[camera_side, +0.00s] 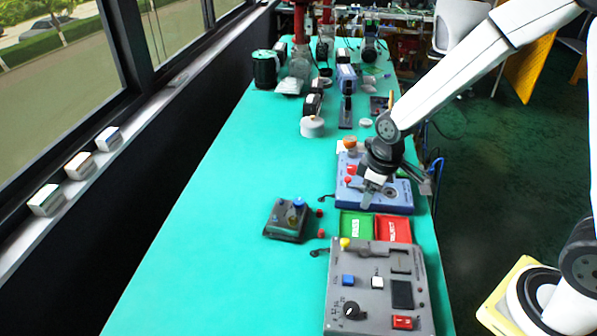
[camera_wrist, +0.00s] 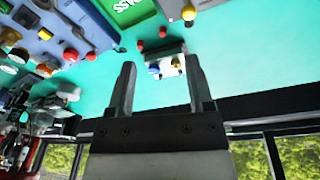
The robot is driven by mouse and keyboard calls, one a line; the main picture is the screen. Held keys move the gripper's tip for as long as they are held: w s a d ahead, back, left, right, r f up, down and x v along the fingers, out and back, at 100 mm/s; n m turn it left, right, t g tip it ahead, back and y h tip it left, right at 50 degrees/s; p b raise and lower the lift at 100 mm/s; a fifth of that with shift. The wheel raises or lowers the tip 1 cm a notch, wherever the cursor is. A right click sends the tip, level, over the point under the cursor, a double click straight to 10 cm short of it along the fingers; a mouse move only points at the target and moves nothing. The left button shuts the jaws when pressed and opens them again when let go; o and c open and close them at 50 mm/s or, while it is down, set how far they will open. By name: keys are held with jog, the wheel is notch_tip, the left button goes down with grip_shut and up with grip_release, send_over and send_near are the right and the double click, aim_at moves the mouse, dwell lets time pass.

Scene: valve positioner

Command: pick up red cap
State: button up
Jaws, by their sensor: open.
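Several small red round pieces are in view, and I cannot tell which one is the red cap. One red piece (camera_side: 320,212) and another red piece (camera_side: 321,233) lie on the green table just right of a small dark box. In the wrist view they appear as a red ball (camera_wrist: 140,45) and a second red ball (camera_wrist: 163,32), beyond my fingertips. Another red piece (camera_side: 348,180) is on the blue box, beside my gripper in the side view. My gripper (camera_side: 369,187) appears above the blue box, open and empty; its two fingers show apart in the wrist view (camera_wrist: 160,66).
The small dark box (camera_side: 285,224) has a blue knob. Green tray (camera_side: 355,226) and red tray (camera_side: 394,229) sit between the blue box (camera_side: 387,197) and a grey control panel (camera_side: 378,262). Bottles and devices crowd the far end. The table's left side is clear.

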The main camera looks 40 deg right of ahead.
jog(key=w+a+f+n, duration=0.2)
jog(key=w+f+n, duration=0.2)
jog(key=w+f, duration=0.15)
jog(key=n+g, duration=0.2)
jog(key=n, duration=0.2)
send_over(322, 230)
notch_tip(322, 230, down, 6)
jog(key=shift+s+r, duration=0.15)
jog(key=shift+r, duration=0.1)
jog(key=shift+w+a+f+n, duration=0.15)
jog(key=shift+w+f+n, duration=0.1)
jog(key=shift+f+n, duration=0.25)
jog(key=shift+f, duration=0.1)
jog(key=shift+f, duration=1.15)
jog(key=shift+s+f, duration=0.1)
jog(key=shift+f, duration=2.5)
